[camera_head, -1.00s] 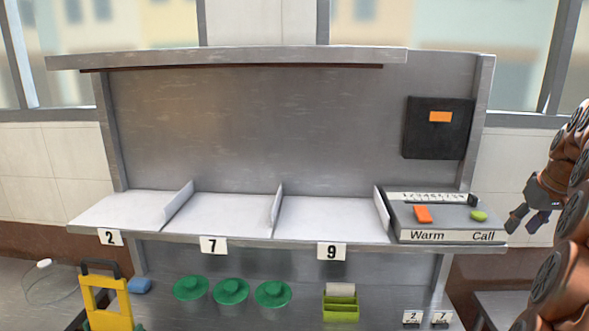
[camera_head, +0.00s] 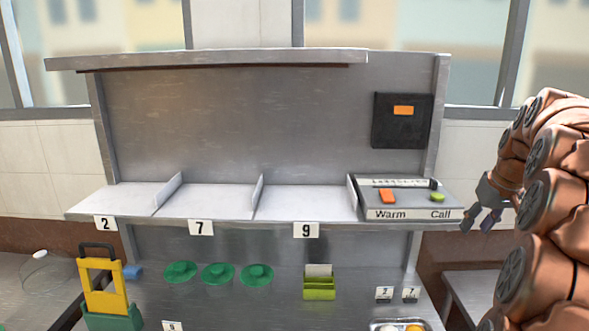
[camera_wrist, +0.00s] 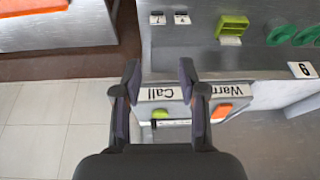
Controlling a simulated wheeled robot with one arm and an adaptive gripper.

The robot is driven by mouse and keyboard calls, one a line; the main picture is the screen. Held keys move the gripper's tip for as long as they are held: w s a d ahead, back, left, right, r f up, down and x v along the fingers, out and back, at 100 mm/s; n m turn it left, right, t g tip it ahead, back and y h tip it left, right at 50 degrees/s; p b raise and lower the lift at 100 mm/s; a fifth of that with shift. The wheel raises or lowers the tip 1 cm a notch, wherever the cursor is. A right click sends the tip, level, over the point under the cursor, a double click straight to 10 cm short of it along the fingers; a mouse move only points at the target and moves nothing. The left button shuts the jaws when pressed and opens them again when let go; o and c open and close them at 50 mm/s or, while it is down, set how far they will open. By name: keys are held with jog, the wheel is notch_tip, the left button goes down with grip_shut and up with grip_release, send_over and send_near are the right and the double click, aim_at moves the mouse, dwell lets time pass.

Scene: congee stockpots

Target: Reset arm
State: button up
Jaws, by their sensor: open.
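My gripper (camera_head: 478,220) is at the right in the head view, beside the right end of the control box (camera_head: 448,212) with Warm and Call labels. My copper-coloured arm reaches in from the right edge. In the wrist view my gripper (camera_wrist: 160,82) is open, its two dark fingers apart with nothing held between them. The control box (camera_wrist: 170,94) shows beyond and between the fingers. The orange Warm button (camera_head: 387,196) and green Call button (camera_head: 437,197) are both uncovered in the head view.
Shelf bays (camera_head: 210,205) carry numbers 2, 7 and 9 and are empty. Below stand green lids (camera_head: 218,273), a green holder (camera_head: 319,289), small number cards (camera_head: 384,294) and a yellow-framed item (camera_head: 102,285). A dark panel (camera_head: 402,132) hangs above the box.

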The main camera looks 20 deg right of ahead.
jog(key=s+a+f+n+g+y, duration=0.1)
jog(key=s+a+f, duration=0.15)
jog(key=a, duration=1.05)
jog(key=s+a+f+n+g+y, duration=0.15)
jog(key=a+f, duration=0.25)
jog(key=a, duration=1)
jog(key=s+a+f+g+h, duration=0.1)
jog(key=s+a+f, duration=0.4)
jog(key=s, duration=0.4)
jog(key=s+a+f+g, duration=0.2)
jog(key=s+a+f, duration=0.3)
jog(key=s+a, duration=0.3)
jog(key=shift+s+n+h, duration=0.35)
jog(key=shift+s+n, duration=0.1)
jog(key=shift+s, duration=0.5)
jog(key=shift+f, duration=0.1)
